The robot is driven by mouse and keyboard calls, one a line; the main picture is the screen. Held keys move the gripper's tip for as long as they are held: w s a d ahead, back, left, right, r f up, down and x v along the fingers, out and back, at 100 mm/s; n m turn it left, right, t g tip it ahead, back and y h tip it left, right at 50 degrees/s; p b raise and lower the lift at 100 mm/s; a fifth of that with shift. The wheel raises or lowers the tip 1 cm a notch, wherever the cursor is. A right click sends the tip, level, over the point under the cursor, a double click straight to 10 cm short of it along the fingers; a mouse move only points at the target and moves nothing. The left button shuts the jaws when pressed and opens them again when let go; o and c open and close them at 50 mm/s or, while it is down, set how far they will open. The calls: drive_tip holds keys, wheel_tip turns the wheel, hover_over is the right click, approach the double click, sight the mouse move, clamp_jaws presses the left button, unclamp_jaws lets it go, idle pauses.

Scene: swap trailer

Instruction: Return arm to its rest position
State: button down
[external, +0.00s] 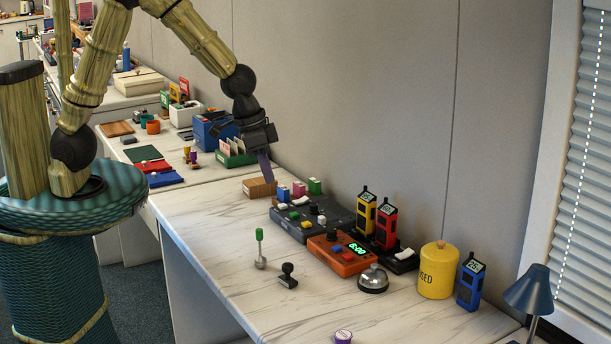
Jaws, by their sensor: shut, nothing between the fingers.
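My arm reaches from my base at the left over the counter. It bends down at the black wrist joint. My gripper (266,168) points down over the back part of the counter, just above or behind a small brown box (259,188). Its fingers look shut together as one narrow purplish shape, with nothing seen held. I cannot tell whether the fingertips touch the brown box.
Near my gripper are a green card holder (236,158), a blue box (214,133) and a dark button panel (303,228).

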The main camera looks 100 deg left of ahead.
drive_tip(key=s+d+r+m+h+p, duration=0.1)
drive_tip(key=s+d+r+m, duration=0.2)
drive_tip(key=s+d, duration=0.8)
drive_tip(key=s+m, duration=0.1)
drive_tip(key=s, duration=0.2)
drive_tip(key=shift+s+d, duration=0.25)
drive_tip(key=shift+s, duration=0.05)
